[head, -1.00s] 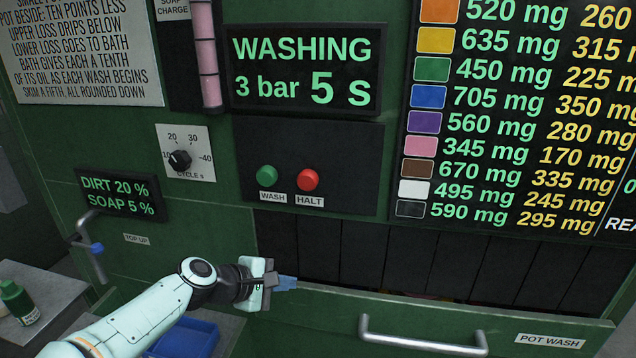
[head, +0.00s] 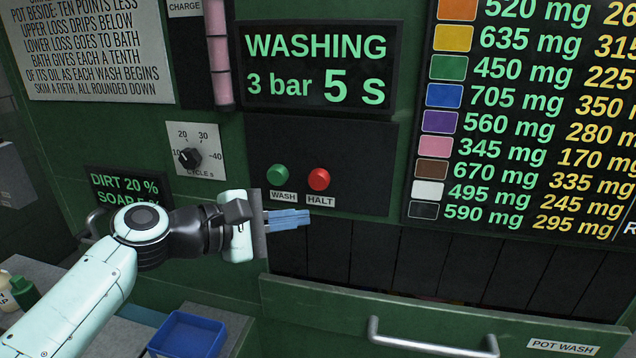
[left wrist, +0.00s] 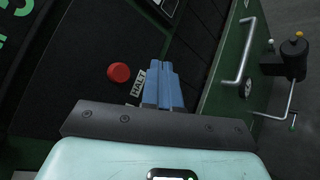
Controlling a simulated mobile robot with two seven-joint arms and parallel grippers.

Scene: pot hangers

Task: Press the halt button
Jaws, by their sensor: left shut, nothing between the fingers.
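The red halt button (head: 318,180) sits on the dark button panel (head: 360,165), above its HALT label (head: 321,201). My left gripper (head: 306,217) is shut and empty, its blue fingers just below the HALT label in the head view. In the left wrist view the red button (left wrist: 119,73) is left of the shut blue fingertips (left wrist: 160,68), with the HALT label (left wrist: 138,83) between them. I see no contact with the button. My right gripper is not in view.
The green wash button (head: 278,174) is left of the halt button. The display (head: 318,68) above reads WASHING, 3 bar, 5 s. A dial (head: 190,157) is at the left. A drawer handle (head: 430,342) and a blue tray (head: 188,335) are below.

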